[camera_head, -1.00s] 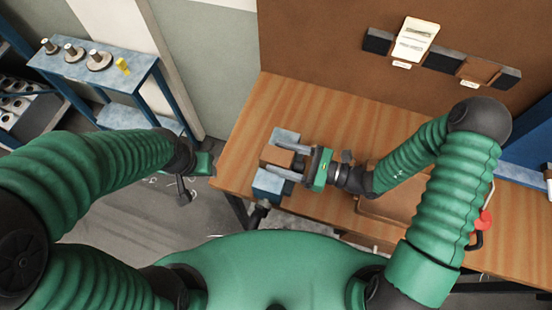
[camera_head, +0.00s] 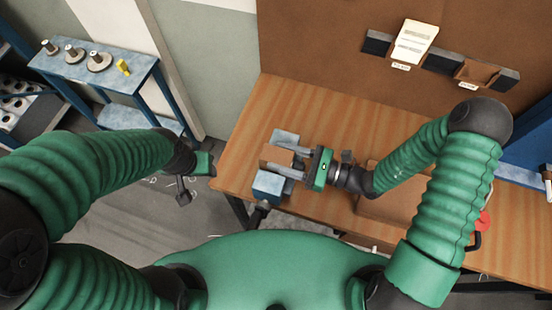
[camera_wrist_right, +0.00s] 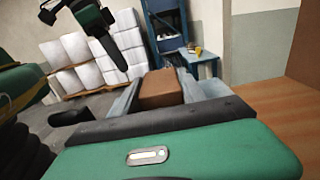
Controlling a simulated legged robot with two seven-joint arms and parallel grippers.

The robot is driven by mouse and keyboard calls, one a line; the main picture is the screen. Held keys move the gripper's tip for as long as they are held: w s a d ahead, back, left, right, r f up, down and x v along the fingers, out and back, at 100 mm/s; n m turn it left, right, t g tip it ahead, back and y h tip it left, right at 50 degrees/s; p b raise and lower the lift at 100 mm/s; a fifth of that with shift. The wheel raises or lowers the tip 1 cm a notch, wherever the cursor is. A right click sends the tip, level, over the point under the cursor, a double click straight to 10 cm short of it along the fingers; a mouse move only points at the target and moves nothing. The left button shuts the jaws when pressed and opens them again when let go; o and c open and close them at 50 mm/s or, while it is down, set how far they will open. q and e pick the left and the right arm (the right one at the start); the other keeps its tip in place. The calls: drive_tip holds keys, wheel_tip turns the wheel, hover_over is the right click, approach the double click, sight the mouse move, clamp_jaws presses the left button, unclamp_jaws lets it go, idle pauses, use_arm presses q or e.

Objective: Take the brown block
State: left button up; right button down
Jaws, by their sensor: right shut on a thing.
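The brown block (camera_head: 277,155) is at the left end of the wooden table, between two blue-grey pieces of what looks like a vise (camera_head: 268,185). My right gripper (camera_head: 279,157) reaches in from the right and is shut on the block, one finger on each side. In the right wrist view the block (camera_wrist_right: 161,88) sits between the two fingers. Whether the block touches the vise below is hidden. My left gripper (camera_head: 184,186) hangs to the left of the table, away from the block; its jaws are too unclear to judge.
The wooden table (camera_head: 325,115) is mostly bare behind my right gripper. A brown board with a white card (camera_head: 415,42) and dark holders stands at the back. A blue-framed stand (camera_head: 85,68) with several spools and a yellow item is at the far left.

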drive_tip(key=shift+r+p, duration=2.75)
drive_tip(key=shift+r, duration=0.4)
drive_tip(key=shift+f, duration=0.15)
